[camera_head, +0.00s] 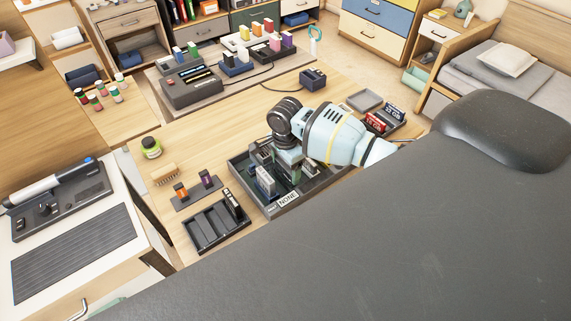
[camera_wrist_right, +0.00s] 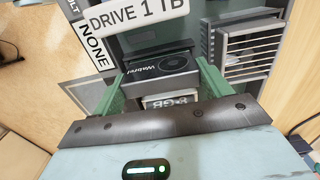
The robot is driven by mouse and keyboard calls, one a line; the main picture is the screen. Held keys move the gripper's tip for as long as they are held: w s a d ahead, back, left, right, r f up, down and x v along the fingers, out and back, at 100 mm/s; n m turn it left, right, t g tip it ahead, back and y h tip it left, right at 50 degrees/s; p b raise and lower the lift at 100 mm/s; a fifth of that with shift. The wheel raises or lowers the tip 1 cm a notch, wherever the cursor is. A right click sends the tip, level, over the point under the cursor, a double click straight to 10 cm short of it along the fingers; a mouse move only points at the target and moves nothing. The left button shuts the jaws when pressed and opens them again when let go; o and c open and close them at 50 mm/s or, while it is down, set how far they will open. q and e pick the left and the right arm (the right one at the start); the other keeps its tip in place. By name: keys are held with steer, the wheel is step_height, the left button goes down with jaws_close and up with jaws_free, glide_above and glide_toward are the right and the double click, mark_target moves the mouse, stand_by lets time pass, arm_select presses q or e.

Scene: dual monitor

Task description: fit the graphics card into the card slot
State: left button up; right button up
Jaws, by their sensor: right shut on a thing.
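My right gripper (camera_head: 287,165) is over the open computer case (camera_head: 302,205), pointing down into it. In the right wrist view its green fingers (camera_wrist_right: 163,84) are shut on the graphics card (camera_wrist_right: 150,69), a dark card with a round fan and the word "Wabrel". A white "8 GB" label shows between the fingers; I cannot tell whether it belongs to the card. The card's lower edge and the card slot are hidden, so I cannot tell if they touch. My left gripper is not in view.
Inside the case, a white "DRIVE 1 TB" label (camera_wrist_right: 137,14) and a grey finned block (camera_wrist_right: 249,45) lie close to the fingers. A "NONE" sign (camera_head: 288,199) is at the case's front. A black rack (camera_head: 210,228) stands left; a tray with red cards (camera_head: 376,121) stands right.

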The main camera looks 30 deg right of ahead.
steer(key=shift+f, duration=0.3)
steer(key=o, duration=1.1)
step_height(320, 180, up, 8)
steer(key=shift+f, duration=0.1)
stand_by(0.5)
